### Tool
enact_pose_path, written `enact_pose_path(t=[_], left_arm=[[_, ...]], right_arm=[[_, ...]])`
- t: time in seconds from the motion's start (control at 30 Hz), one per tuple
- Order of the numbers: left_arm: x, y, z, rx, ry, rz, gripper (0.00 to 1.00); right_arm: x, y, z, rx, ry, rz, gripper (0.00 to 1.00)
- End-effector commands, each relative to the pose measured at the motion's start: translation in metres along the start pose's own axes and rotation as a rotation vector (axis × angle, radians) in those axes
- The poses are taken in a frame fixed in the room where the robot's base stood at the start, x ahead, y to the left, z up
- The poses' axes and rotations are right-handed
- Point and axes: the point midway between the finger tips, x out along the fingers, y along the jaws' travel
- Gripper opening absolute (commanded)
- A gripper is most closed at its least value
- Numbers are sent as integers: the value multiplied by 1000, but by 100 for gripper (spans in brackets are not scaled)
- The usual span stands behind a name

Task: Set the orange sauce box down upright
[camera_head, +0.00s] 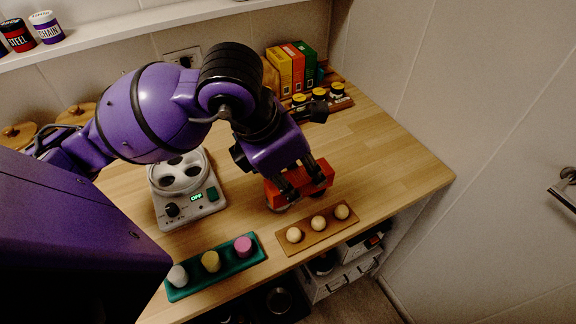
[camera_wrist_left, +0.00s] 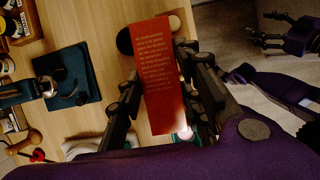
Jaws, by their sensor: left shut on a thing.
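The orange sauce box (camera_head: 318,184) is held by my left gripper (camera_head: 300,184) over the wooden counter (camera_head: 385,165), behind the tray of pale balls. Its long side lies roughly level across the head view, so it is not upright. In the left wrist view the box (camera_wrist_left: 156,75) shows a red-orange face with lines of pale print, between the two fingers of my left gripper (camera_wrist_left: 160,100). I cannot tell whether its underside touches anything. My right gripper (camera_wrist_left: 275,30) shows at the upper right of the left wrist view, fingers apart and empty.
A yellow box (camera_head: 279,70), an orange box (camera_head: 294,68) and a green box (camera_head: 308,64) stand at the back, near several jars (camera_head: 319,95). A grey device (camera_head: 190,195), a teal tray (camera_head: 215,280) and a ball tray (camera_head: 318,235) occupy the front. The counter's right side is clear.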

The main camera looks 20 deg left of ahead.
Motion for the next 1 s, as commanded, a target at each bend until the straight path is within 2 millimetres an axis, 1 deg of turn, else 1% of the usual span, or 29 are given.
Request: enact_pose_path(t=[0.07, 0.23, 0.27, 0.33, 0.4, 0.5, 0.6, 0.7, 0.8, 1.0], left_arm=[[6, 4, -1, -17, 6, 3, 3], [26, 23, -1, -24, 14, 1, 3], [28, 30, 0, -28, 16, 1, 3], [34, 47, 5, -30, 13, 3, 3], [38, 63, 10, -29, 7, 5, 3], [50, 86, 16, -27, 3, 6, 3], [73, 100, 13, -25, 6, 4, 3], [88, 112, 12, -23, 4, 5, 3], [98, 118, 11, -21, 3, 5, 3], [108, 126, 10, -21, 3, 6, 3]], right_arm=[[2, 0, 15, 0, -23, 0, 64], [10, 5, 65, -5, -87, 13, 64], [11, 8, 58, -6, -74, 18, 64], [12, 12, 56, -5, -66, 27, 64], [12, 15, 39, -3, -37, 33, 64], [12, 14, 25, -1, -11, 31, 64], [13, 12, 25, 0, -10, 27, 64], [13, 11, 27, 0, -15, 25, 64], [13, 10, 31, 0, -24, 24, 64], [11, 10, 35, -3, -33, 23, 64]])
